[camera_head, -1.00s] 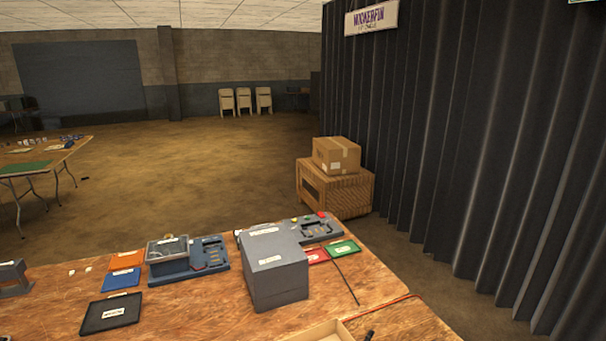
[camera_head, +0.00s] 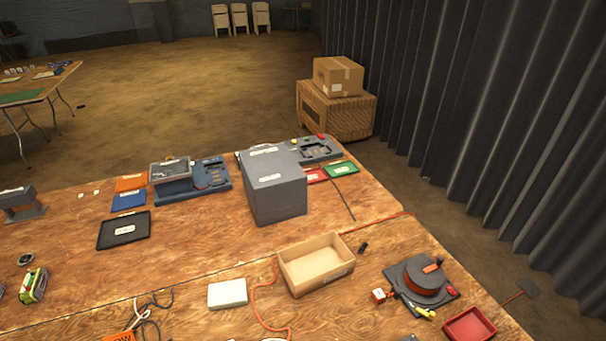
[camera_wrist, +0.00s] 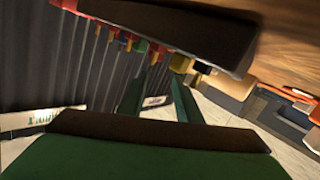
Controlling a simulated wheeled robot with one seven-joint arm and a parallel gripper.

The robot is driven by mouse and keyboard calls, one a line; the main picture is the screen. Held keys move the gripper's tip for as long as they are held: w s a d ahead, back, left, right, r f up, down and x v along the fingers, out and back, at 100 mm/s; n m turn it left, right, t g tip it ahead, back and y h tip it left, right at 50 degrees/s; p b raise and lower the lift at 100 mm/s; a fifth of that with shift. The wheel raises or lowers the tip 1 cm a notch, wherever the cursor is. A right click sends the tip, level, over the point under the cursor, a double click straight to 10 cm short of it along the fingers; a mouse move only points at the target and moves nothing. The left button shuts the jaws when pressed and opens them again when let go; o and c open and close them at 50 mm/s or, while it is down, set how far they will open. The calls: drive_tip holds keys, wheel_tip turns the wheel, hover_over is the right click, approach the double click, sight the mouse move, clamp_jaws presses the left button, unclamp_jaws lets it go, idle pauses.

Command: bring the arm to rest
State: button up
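My arm and gripper do not show in the head view. In the wrist view, a large green part with a dark brown strip fills the bottom edge, and two slim green bars rise from it, apart from each other. I cannot tell for sure which of these belong to my gripper, or whether it is open or shut. No object is clearly held. The wrist picture looks upside down, with wood at the upper right and pale ceiling tiles below.
The wooden workbench (camera_head: 190,245) holds a grey box (camera_head: 275,190), an open cardboard tray (camera_head: 316,272), an orange-and-black reel (camera_head: 424,278), a red tray (camera_head: 469,325) and a white box (camera_head: 227,293). Dark curtains (camera_head: 470,110) hang at right. A wooden crate (camera_head: 337,112) carries a carton (camera_head: 338,76). Floor behind is open.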

drive_tip(key=s+a+y, duration=0.1)
drive_tip(key=s+a, duration=0.3)
drive_tip(key=s+a+r+y, duration=0.1)
drive_tip(key=s+a, duration=0.2)
drive_tip(key=s, duration=0.1)
drive_tip(key=s+a+n+y, duration=0.1)
drive_tip(key=s+a, duration=0.3)
drive_tip(key=shift+s+a+r+y, duration=0.25)
drive_tip(key=shift+a+r+y, duration=0.05)
drive_tip(key=shift+r+y, duration=0.1)
drive_tip(key=s+a+r+y, duration=0.2)
drive_tip(key=s+a+r, duration=0.1)
drive_tip(key=s+a, duration=0.2)
drive_tip(key=shift+s+a, duration=0.2)
drive_tip(key=shift+s, duration=1)
drive_tip(key=shift+f, duration=0.1)
